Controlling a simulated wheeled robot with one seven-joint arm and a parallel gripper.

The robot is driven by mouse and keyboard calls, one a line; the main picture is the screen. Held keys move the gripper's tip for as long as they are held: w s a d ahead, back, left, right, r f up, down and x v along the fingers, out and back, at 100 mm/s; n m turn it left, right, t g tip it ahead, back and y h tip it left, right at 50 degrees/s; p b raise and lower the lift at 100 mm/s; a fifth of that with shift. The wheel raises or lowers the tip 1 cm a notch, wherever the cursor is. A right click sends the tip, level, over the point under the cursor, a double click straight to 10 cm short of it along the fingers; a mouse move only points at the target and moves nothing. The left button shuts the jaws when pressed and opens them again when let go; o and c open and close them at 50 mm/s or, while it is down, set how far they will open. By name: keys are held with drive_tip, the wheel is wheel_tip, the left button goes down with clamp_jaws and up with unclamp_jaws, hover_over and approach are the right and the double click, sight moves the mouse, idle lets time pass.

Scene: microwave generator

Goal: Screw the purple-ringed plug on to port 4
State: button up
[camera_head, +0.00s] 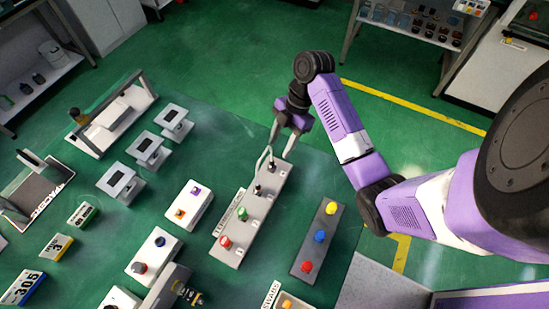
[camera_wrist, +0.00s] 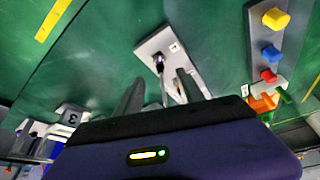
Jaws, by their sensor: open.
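A long grey panel (camera_head: 233,229) with a row of ports lies on the green table. It carries a red-ringed item (camera_head: 225,242), a green-ringed one (camera_head: 242,213) and a dark one (camera_head: 257,189). At its far end stands a dark plug (camera_head: 271,168); in the wrist view this plug (camera_wrist: 159,62) shows a purplish ring and looks upright. How far it is seated cannot be told. My gripper (camera_head: 276,158) is open above this far end, its fingers pointing down. In the wrist view the fingertips (camera_wrist: 161,78) lie to either side below the plug, with no contact visible.
A dark strip with yellow, blue and red knobs (camera_head: 319,238) lies right of the panel. A white box with purple and orange parts (camera_head: 187,205) lies to its left, near several small white stands (camera_head: 148,149). Bare green table lies beyond the panel.

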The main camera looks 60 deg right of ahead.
drive_tip(key=b+x, duration=0.4)
drive_tip(key=x, duration=0.3)
drive_tip(key=shift+f+b, duration=0.1)
drive_tip(key=shift+b, duration=0.25)
clamp_jaws()
